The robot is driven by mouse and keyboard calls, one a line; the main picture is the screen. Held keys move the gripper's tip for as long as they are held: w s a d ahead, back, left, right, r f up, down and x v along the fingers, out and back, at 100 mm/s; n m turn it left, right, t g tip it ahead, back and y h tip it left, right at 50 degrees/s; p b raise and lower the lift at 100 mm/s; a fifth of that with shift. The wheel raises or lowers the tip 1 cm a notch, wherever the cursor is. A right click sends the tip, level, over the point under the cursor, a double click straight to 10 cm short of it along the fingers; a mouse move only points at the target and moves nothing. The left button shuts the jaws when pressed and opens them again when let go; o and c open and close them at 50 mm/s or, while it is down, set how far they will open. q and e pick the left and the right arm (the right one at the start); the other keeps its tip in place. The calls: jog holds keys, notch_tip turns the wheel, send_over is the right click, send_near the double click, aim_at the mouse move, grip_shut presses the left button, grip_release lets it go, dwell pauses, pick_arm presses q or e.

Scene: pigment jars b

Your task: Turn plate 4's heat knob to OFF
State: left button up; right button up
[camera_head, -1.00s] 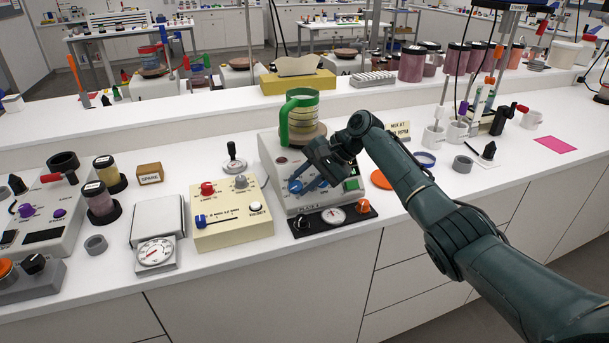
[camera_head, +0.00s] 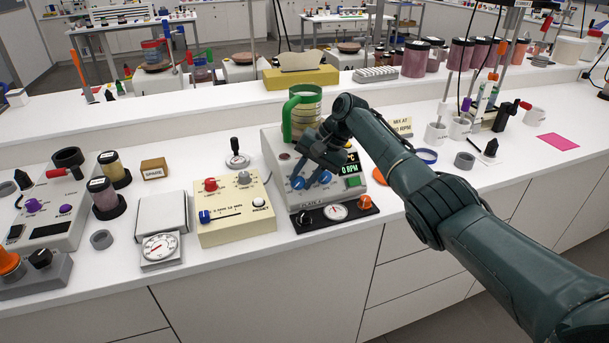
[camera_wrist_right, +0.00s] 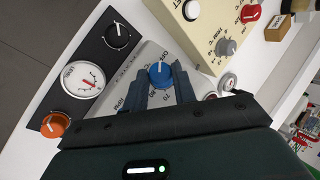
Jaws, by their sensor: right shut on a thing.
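Plate 4 (camera_head: 302,204) is a grey stirring hotplate on the bench with a green-handled jug (camera_head: 302,112) on top. Its sloped front has a blue knob (camera_head: 297,183) at the left, a second blue knob (camera_head: 324,177) to its right, and a display (camera_head: 349,169) reading 0 RPM. My right gripper (camera_head: 308,171) reaches the front from above right. In the right wrist view the gripper (camera_wrist_right: 162,88) has one finger on each side of the left blue knob (camera_wrist_right: 160,73) and is shut on it. Dial numbers show near the fingers; the knob's exact setting is unclear. My left gripper is out of view.
A black strip with a dark knob (camera_head: 303,218), a gauge (camera_head: 338,211) and an orange knob (camera_head: 365,202) lies before the plate. A cream control box (camera_head: 235,229) stands close on the left. A green button (camera_head: 353,181) is beside the gripper.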

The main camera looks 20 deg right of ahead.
jog(key=shift+f, duration=0.1)
jog(key=o, duration=1)
jog(key=b+v, duration=0.1)
jog(key=v, duration=1.2)
jog(key=shift+d, duration=0.1)
